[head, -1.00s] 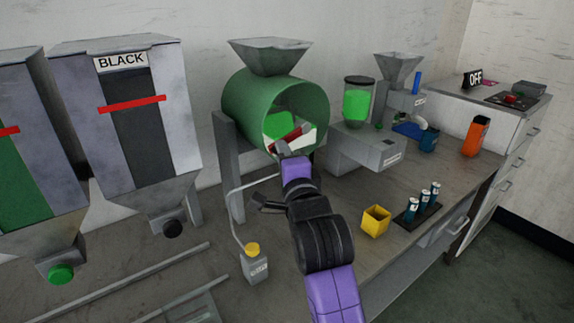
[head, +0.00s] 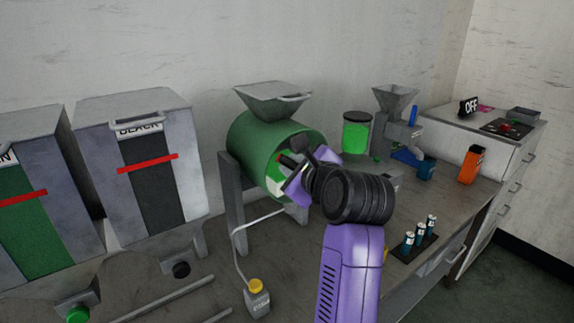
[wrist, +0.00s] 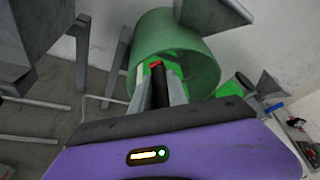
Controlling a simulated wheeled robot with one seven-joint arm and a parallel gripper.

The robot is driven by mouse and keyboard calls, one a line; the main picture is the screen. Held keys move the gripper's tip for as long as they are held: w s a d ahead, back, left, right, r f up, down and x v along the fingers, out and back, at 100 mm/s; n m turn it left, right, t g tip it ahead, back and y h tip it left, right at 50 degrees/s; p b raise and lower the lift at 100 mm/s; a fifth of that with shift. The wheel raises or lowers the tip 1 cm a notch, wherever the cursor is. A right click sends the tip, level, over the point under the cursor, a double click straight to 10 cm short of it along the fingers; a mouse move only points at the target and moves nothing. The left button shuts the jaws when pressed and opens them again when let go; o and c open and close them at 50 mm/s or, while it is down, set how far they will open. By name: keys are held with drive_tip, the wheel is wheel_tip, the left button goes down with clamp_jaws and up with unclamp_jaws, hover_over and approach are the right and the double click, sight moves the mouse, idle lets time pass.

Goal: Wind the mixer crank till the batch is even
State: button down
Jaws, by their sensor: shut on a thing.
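The mixer is a green drum (head: 262,140) on a grey stand, with a grey hopper on top. It also shows in the wrist view (wrist: 203,48). My gripper (head: 287,172) is at the drum's open front, its fingers shut on the crank handle. In the wrist view the crank handle (wrist: 170,88), dark with a red part, lies between the grey fingers (wrist: 160,92). My wrist hides much of the drum's opening in the head view. Bright green and pale patches show inside, but I cannot tell how even the batch is.
Two grey bins stand at left, one labelled BLACK (head: 150,130). At right are a green-filled jar (head: 356,132), a rack of batteries (head: 415,243) and an orange container (head: 470,165).

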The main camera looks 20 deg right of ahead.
drive_tip(key=shift+w+d+r+m+g+y+p, duration=0.15)
drive_tip(key=shift+w+d+r+m+y+p, duration=0.1)
drive_tip(key=shift+d+r+m+p, duration=0.3)
drive_tip(key=shift+w+d+r+m+g+y+p, duration=0.15)
drive_tip(key=shift+d+r+m+y+p, duration=0.15)
drive_tip(key=shift+d+r+p, duration=0.35)
drive_tip(key=shift+d+f, duration=0.15)
drive_tip(key=shift+d, duration=0.05)
drive_tip(key=c, duration=1.3)
unclamp_jaws()
drive_tip(key=shift+s, duration=0.1)
drive_tip(key=b+v, duration=0.1)
drive_tip(key=v, duration=0.6)
drive_tip(key=shift+s, duration=0.3)
